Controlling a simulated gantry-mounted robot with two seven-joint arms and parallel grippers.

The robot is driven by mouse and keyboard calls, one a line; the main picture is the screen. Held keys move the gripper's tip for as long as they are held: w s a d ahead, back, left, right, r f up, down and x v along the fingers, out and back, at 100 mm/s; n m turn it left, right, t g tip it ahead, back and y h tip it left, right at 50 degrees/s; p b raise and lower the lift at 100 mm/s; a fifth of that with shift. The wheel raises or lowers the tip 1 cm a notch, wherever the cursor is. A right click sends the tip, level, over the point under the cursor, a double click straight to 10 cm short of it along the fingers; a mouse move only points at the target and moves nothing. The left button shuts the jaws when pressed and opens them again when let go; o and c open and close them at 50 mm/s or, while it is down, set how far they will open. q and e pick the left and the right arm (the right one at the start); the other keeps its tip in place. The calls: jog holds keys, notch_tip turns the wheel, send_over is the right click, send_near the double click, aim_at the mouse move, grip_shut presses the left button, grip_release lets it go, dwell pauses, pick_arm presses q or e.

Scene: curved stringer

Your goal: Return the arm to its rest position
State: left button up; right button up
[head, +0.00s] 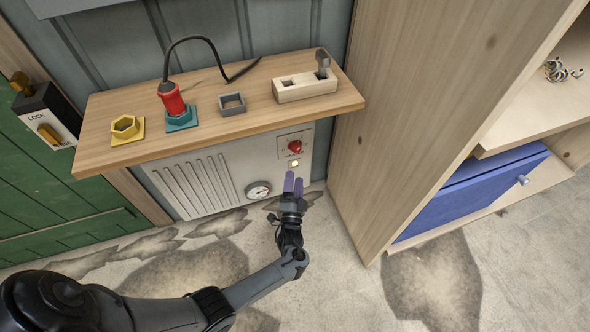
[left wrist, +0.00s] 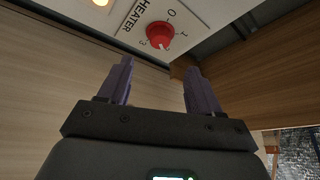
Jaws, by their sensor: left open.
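My left gripper (head: 293,184) is in front of the heater panel (head: 203,178), just below the red heater knob (head: 295,146) and the small lit lamp (head: 293,163). Its purple fingers are apart with nothing between them; they also show in the left wrist view (left wrist: 155,88). In that view the red knob (left wrist: 160,35) lies beyond the fingertips, apart from them, with the word HEATER and numbers beside it. My left arm reaches in from the lower left of the head view. My right gripper is not in view.
A wooden shelf (head: 110,160) above the heater holds a yellow hex ring (head: 125,126), a red-handled plug (head: 172,100) in a teal base, a grey square frame (head: 232,104) and a pale block (head: 303,88). A wooden cabinet (head: 408,120) with a blue drawer (head: 465,200) stands right. Floor in front is open.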

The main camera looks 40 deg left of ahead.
pick_arm(q)
jog(key=shift+s+d+f, duration=0.1)
jog(key=shift+s+d, duration=0.15)
jog(key=shift+s, duration=0.05)
